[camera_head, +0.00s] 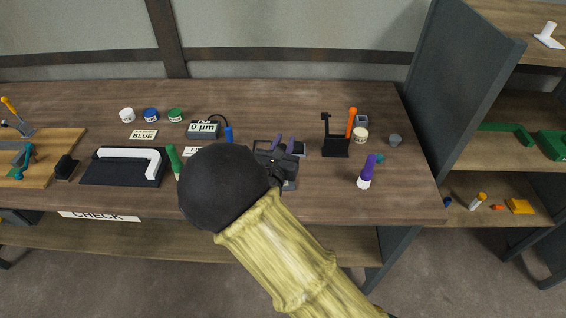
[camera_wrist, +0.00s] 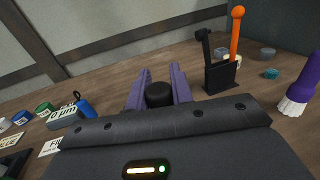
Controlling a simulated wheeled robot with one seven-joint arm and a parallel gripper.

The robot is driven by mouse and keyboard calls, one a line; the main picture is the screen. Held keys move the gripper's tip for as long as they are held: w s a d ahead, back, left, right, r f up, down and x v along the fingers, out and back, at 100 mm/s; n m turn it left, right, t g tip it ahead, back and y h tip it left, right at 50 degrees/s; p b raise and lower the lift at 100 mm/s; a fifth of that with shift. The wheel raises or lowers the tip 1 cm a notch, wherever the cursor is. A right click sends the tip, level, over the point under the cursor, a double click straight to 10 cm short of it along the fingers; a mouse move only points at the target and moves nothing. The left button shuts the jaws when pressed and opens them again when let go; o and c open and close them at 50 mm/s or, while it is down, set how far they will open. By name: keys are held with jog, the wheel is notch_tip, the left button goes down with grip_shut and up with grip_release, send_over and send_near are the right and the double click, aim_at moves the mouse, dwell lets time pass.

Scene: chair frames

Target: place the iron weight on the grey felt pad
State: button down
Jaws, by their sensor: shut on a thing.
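My gripper (camera_head: 284,143) is over the middle of the bench, with its two purple fingers pointing away from me. In the wrist view the fingers (camera_wrist: 159,88) are closed on a short black cylinder, the iron weight (camera_wrist: 159,96), which sits between them. The weight is hidden behind the gripper in the head view. A grey flat patch (camera_head: 290,185) shows at the near side of my gripper and may be the grey felt pad; most of it is covered. I cannot tell whether the weight touches anything below.
Right of my gripper stands a black holder (camera_head: 335,147) with an orange-handled tool (camera_head: 351,122). A purple brush (camera_head: 366,172) stands nearer the front edge. Left are a green marker (camera_head: 174,159), a gauge box (camera_head: 202,130) and a black tray (camera_head: 101,172) with a white bracket.

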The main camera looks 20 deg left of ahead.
jog(key=shift+f, duration=0.95)
jog(key=shift+w+f, duration=0.1)
jog(key=shift+f, duration=2)
jog(key=shift+f, duration=0.1)
jog(key=c, duration=1.2)
grip_release()
jog(key=shift+c, duration=0.2)
jog(key=s, duration=0.4)
jog(key=s+b, duration=0.1)
jog(key=s, duration=0.3)
jog(key=s+d, duration=0.1)
jog(key=s, duration=0.3)
